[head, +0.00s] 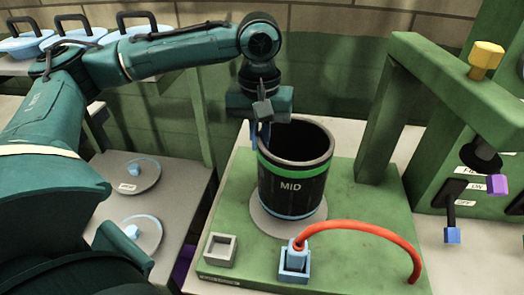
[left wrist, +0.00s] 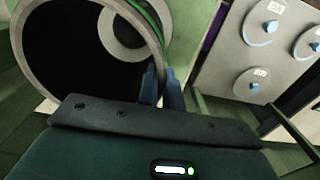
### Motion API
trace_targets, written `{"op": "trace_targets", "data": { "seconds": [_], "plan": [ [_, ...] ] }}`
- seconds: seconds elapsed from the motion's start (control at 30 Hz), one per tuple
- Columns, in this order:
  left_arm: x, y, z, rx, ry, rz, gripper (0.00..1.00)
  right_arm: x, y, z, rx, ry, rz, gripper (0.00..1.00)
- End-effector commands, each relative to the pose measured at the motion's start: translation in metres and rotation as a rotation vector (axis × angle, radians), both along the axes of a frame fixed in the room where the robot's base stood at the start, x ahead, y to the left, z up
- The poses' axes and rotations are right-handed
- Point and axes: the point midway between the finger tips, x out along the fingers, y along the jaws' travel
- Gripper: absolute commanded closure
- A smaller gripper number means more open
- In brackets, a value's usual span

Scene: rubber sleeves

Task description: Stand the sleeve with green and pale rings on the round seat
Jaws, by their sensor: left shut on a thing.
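The sleeve (head: 290,185) is a black hollow cylinder marked MID, with a green ring near its top and a pale blue ring at its bottom. It is upright over the round grey seat (head: 287,231) on the green board; whether its bottom touches the seat I cannot tell. My left gripper (head: 262,135) points down at the sleeve's back left rim and is shut on its wall. In the left wrist view the fingers (left wrist: 160,88) grip the sleeve's rim (left wrist: 45,100), and a grey ring shows through its dark opening. My right gripper is out of view.
In front of the sleeve, a red cable (head: 365,232) arches from a blue socket (head: 293,265) across the board. A square grey socket (head: 220,250) is at the front left. A green frame (head: 375,130) stands right. Grey discs with blue knobs (head: 135,232) lie left.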

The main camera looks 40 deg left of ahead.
Motion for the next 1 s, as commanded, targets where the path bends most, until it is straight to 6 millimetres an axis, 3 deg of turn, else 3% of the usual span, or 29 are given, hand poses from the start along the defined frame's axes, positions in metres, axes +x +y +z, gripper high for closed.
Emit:
{"op": "trace_targets", "data": {
  "seconds": [0.23,0.63,0.67,0.9,1.0],
  "plan": [
    [0.000,0.000,-0.029,-0.001,-0.003,0.001,1.00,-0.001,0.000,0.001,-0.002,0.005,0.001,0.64],
    [0.000,0.000,-0.034,-0.001,-0.002,0.000,1.00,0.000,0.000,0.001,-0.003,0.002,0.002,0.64],
    [-0.001,0.000,-0.036,0.001,0.003,0.000,0.92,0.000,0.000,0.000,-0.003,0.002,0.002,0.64],
    [0.000,0.000,-0.035,0.001,0.002,0.000,0.72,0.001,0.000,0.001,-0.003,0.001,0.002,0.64],
    [0.000,0.000,-0.035,0.000,0.001,0.000,0.71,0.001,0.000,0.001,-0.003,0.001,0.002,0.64]
  ]
}}
